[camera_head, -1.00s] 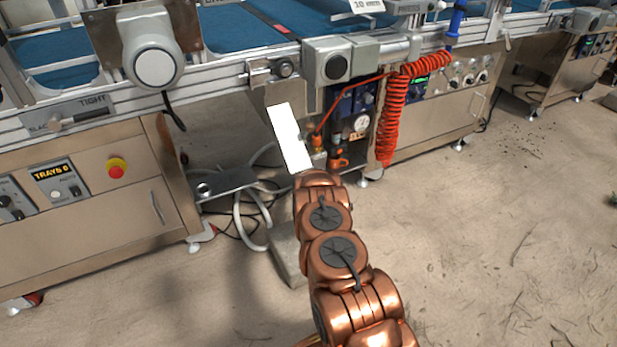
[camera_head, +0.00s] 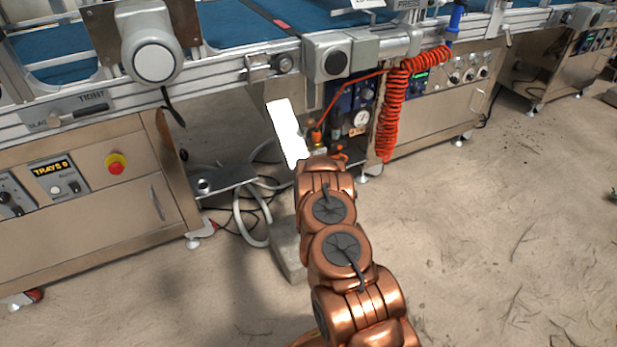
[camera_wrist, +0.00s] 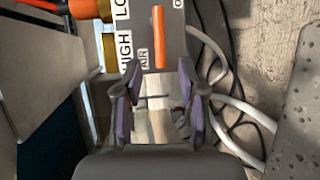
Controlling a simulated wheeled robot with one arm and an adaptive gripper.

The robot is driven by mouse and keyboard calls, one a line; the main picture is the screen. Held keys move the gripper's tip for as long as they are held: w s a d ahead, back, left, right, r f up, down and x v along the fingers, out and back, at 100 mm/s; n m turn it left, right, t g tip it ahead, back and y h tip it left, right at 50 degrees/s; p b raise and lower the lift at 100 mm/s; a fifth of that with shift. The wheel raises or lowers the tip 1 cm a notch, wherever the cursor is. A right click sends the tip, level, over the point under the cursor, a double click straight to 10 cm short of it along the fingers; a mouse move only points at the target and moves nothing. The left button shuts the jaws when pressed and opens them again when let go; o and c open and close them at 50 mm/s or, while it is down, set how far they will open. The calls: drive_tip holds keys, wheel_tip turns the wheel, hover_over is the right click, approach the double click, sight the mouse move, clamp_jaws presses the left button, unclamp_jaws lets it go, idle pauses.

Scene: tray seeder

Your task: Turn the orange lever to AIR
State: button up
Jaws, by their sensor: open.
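The orange lever (camera_wrist: 159,37) shows in the wrist view as a narrow upright bar on a grey plate (camera_wrist: 172,22). An AIR label (camera_wrist: 143,58) is beside its lower left end. Another label at the plate's upper right is cut off by the frame edge. My gripper (camera_wrist: 157,82) is open, with its dark, purple-padded fingers below the lever in the picture. Nothing is held between them. The lever's lower end lies near the gap between the fingertips; I cannot tell whether they touch it. In the head view my arm hides the gripper, and I cannot make out the lever.
A coiled red hose (camera_head: 393,105) hangs right of my arm. A pressure gauge (camera_head: 361,119) and orange fittings (camera_head: 316,137) sit close to my arm's end. Grey hoses (camera_wrist: 235,110) run on the right.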

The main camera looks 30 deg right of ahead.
drive_tip(key=shift+v, duration=2.95)
